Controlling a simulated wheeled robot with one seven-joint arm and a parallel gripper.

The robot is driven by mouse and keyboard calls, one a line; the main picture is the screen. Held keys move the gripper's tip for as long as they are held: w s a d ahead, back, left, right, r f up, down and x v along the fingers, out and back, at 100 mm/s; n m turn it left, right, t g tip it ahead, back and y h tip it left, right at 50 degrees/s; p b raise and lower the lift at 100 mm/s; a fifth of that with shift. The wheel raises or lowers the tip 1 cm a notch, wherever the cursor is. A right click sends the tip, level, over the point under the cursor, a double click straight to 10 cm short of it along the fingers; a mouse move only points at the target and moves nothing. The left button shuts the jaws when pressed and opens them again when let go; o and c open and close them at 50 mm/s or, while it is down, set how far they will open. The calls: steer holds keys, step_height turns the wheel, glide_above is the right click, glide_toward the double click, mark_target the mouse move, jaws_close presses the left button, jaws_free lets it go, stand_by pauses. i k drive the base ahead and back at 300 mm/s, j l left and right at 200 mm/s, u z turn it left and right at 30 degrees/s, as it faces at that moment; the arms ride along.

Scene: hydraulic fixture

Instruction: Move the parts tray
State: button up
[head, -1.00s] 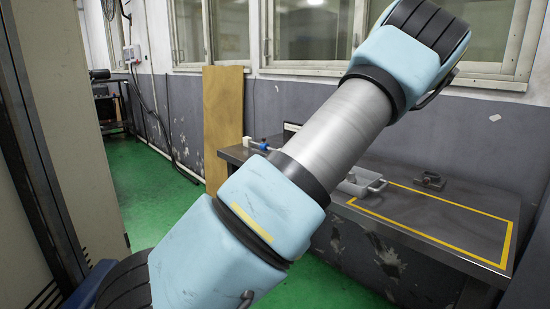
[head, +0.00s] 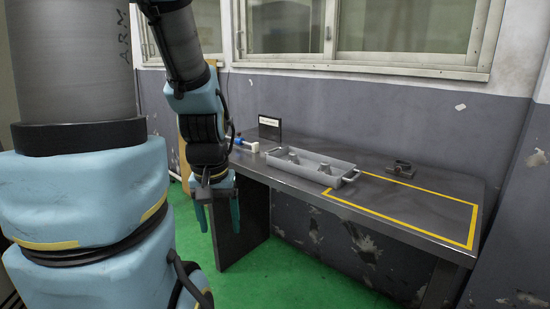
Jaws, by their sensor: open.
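The grey parts tray (head: 325,181) sits on the dark workbench (head: 300,190), left of and partly across the left line of a yellow taped rectangle (head: 400,231). It has a handle at its right end, and a few grey parts (head: 292,154) lie inside. My gripper (head: 218,218) hangs pointing down in front of the bench's left end, left of the tray and apart from it. Its fingers are apart with nothing between them.
A dark metal part (head: 400,167) lies near the rectangle's back line. A small sign (head: 269,128) and a blue and white item (head: 246,145) stand at the bench's left end. The wall and windows are behind. Most of the rectangle is clear.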

mark_target(343, 173)
steer(key=i+l, duration=0.15)
steer(key=i, duration=0.25)
steer(key=i+l, duration=0.15)
steer(key=i, duration=0.2)
steer(key=i+l, duration=0.15)
steer(key=i, duration=0.25)
